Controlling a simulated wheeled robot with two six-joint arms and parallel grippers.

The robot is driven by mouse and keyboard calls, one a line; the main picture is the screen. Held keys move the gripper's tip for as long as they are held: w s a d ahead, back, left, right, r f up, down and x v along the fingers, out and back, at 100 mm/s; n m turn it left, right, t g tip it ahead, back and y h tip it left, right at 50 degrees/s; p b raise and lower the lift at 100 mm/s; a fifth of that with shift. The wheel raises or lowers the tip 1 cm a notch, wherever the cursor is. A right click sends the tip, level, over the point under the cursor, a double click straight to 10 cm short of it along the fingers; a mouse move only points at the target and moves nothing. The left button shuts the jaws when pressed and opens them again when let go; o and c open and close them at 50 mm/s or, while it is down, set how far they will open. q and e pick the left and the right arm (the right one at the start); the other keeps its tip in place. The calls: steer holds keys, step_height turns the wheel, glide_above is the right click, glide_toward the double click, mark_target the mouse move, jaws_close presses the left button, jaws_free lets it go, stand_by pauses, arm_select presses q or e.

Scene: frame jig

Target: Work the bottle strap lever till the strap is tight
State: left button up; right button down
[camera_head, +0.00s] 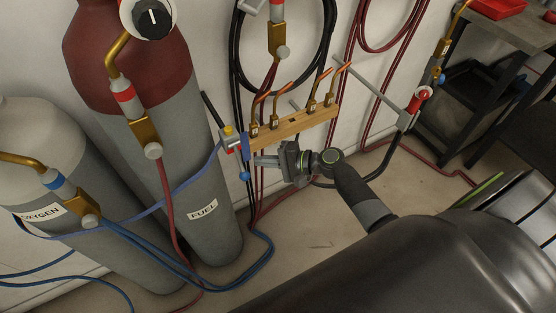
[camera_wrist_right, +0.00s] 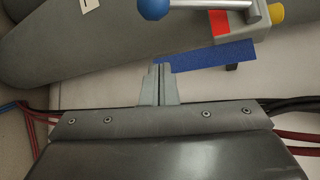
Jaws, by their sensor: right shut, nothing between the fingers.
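The strap ratchet (camera_head: 230,139) is a grey body with a red patch and a yellow button, beside the wooden bar. It also shows at the top of the right wrist view (camera_wrist_right: 228,22). Its lever ends in a blue ball knob (camera_head: 244,176), also in the wrist view (camera_wrist_right: 154,8). The blue strap (camera_head: 190,183) runs from the ratchet across the fuel bottle (camera_head: 205,225) and on to the oxygen bottle (camera_head: 35,165), hanging low in front of them. My right gripper (camera_head: 257,161) is shut and empty, close to the right of the knob, apart from it in the wrist view (camera_wrist_right: 158,70). My left gripper is not in view.
A wooden bar with several brass torches (camera_head: 292,130) is just above my right gripper. Red and black hoses (camera_head: 262,190) hang behind it. Blue hoses (camera_head: 170,262) lie at the lower left. A dark shelf unit (camera_head: 470,95) stands at the right. Some floor (camera_head: 310,240) is clear.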

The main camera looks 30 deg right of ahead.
steer(key=a+p, duration=0.1)
steer(key=a, duration=0.1)
steer(key=s+a+p, duration=0.1)
steer(key=a, duration=0.1)
steer(key=shift+s+r, duration=0.2)
stand_by(0.3)
steer(key=s+r+m+g+h+p, duration=0.1)
steer(key=s+r+m+g+p, duration=0.2)
steer(key=p, duration=1.7)
steer(key=shift+s+r+m+g+h, duration=0.4)
steer(key=shift+s+r+g, duration=0.9)
steer(key=shift+r, duration=0.5)
